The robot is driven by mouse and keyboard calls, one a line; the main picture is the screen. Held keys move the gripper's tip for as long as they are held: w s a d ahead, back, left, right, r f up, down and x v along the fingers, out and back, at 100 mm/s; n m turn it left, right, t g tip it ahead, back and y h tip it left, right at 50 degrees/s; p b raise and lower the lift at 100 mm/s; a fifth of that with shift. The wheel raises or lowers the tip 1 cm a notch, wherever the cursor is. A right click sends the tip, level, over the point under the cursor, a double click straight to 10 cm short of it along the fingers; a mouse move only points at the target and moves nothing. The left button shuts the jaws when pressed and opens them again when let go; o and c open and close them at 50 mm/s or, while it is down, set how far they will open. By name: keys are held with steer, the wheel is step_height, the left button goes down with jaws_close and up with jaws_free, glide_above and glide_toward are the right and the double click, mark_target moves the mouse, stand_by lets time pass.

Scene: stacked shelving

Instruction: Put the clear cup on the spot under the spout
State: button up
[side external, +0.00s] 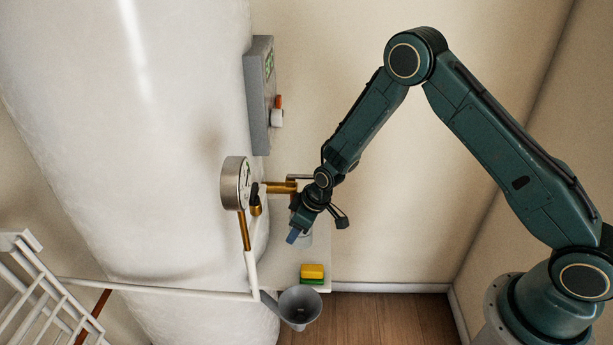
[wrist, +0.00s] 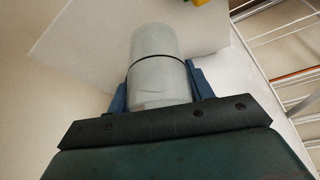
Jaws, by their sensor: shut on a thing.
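The clear cup (wrist: 158,65) is a pale, see-through cylinder with a dark line around it in the wrist view. It sits between the two blue fingers of my gripper (wrist: 158,88), which is shut on it. In the side view my gripper (side external: 298,232) is low, just right of and below the brass spout (side external: 280,187) on the white tank. The cup there is a faint pale shape mostly hidden by my gripper. The shelf (side external: 318,258) lies below the gripper. The spot under the spout cannot be made out, and I cannot tell whether the cup touches the shelf.
A yellow and green sponge (side external: 312,273) lies at the shelf's front. A grey funnel-like vessel (side external: 300,307) is below it. A round gauge (side external: 236,183) and white pipe (side external: 160,289) stand left. A grey control box (side external: 260,95) is above. A white rack (side external: 40,290) is far left.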

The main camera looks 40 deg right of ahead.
mark_target(297, 240)
steer(key=shift+f, duration=0.75)
steer(key=shift+f, duration=1.6)
steer(key=shift+w+f, duration=0.2)
steer(key=shift+f, duration=0.15)
steer(key=o, duration=1)
steer(key=shift+f, duration=0.1)
steer(key=shift+c, duration=0.2)
